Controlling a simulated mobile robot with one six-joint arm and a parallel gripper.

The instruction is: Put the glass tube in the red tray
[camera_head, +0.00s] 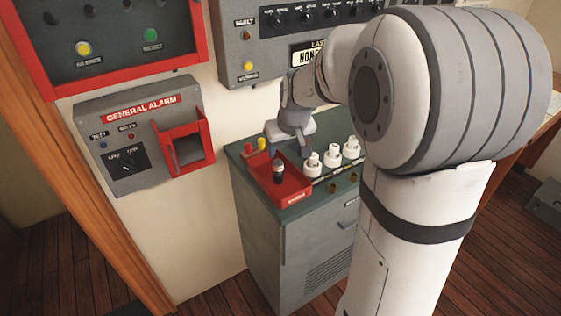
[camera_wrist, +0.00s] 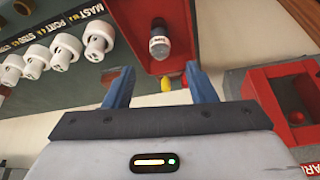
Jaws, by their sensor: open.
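The red tray (camera_head: 296,197) sits on the green top of the cabinet; it also shows in the wrist view (camera_wrist: 130,18). The glass tube (camera_head: 279,174), dark and clear with a pale, lettered band, is inside the tray. In the wrist view the tube (camera_wrist: 160,44) lies within the tray walls, beyond my fingertips. My gripper (camera_head: 292,148) is over the back of the tray. Its two blue fingers (camera_wrist: 158,78) are apart with nothing between them, and the tube is clear of them.
Several white sockets (camera_head: 332,156) stand in a row right of the tray. A yellow piece (camera_head: 262,143) and a red piece (camera_head: 248,149) stand behind it. The general alarm box (camera_head: 135,140) with its red frame is on the wall to the left.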

